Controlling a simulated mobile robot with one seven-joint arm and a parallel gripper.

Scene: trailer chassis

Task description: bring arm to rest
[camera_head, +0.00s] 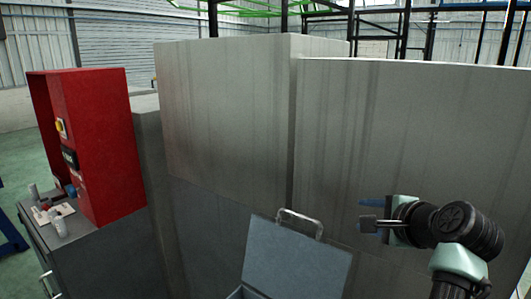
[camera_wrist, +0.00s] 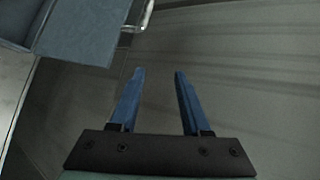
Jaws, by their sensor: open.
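My gripper (camera_head: 368,217) is at the right of the head view, pointing left, in front of a grey wall panel. In the wrist view my gripper (camera_wrist: 156,75) shows two blue fingers spread apart with nothing between them. The gripper is open and empty. My dark arm links with pale green parts run down to the lower right of the head view. The gripper is above and to the right of the raised lid (camera_head: 297,262) of a grey-blue box, apart from it.
The lid has a metal handle (camera_head: 300,222), also seen in the wrist view (camera_wrist: 140,18). Tall grey panels (camera_head: 225,110) stand close behind. A red box (camera_head: 105,145) stands on a grey cabinet (camera_head: 95,250) at left, with small items (camera_head: 58,215) beside it.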

